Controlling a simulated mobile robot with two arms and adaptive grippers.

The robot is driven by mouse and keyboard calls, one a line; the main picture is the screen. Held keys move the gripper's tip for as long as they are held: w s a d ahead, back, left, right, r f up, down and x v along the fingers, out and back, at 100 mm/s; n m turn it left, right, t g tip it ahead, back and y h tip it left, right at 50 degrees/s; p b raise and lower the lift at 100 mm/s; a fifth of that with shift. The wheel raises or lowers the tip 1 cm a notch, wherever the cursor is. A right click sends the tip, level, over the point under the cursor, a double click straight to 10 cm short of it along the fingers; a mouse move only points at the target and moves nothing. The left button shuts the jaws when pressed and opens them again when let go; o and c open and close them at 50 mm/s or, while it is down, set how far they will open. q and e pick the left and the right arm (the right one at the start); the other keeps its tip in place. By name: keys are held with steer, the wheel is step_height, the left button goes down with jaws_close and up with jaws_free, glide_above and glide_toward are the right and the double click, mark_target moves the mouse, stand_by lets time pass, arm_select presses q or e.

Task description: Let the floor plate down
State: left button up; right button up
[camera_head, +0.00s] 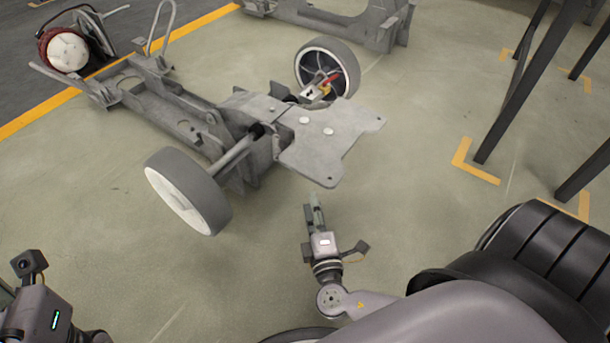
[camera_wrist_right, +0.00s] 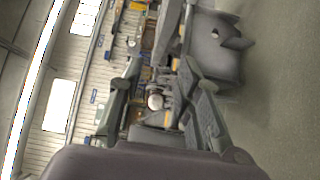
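The floor plate (camera_head: 330,135) is a flat light-grey sheet with small round studs, at the right end of the grey chassis (camera_head: 205,120). It lies roughly level, with its free edge over the floor. My right gripper (camera_head: 312,200) is just below and in front of that edge, apart from it, pointing towards it. In the right wrist view its two fingers (camera_wrist_right: 157,75) stand apart with nothing between them. A grey metal part (camera_wrist_right: 215,45) shows beyond, but I cannot tell which. My left arm's wrist (camera_head: 35,305) is at the lower left; its fingers are not clearly seen.
A near wheel (camera_head: 188,190) and a far wheel (camera_head: 327,68) flank the chassis. Another grey frame (camera_head: 335,18) stands behind. Dark posts (camera_head: 525,85) rise at the right by yellow floor marks (camera_head: 475,163). Floor right of the plate is clear.

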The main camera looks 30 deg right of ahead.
mark_target(307, 178)
steer(key=b+x, duration=0.2)
steer(key=x, duration=0.8)
steer(key=shift+w+d, duration=0.15)
steer(key=shift+w, duration=0.25)
steer(key=shift+c, duration=0.4)
jaws_close()
steer(key=shift+f, duration=0.1)
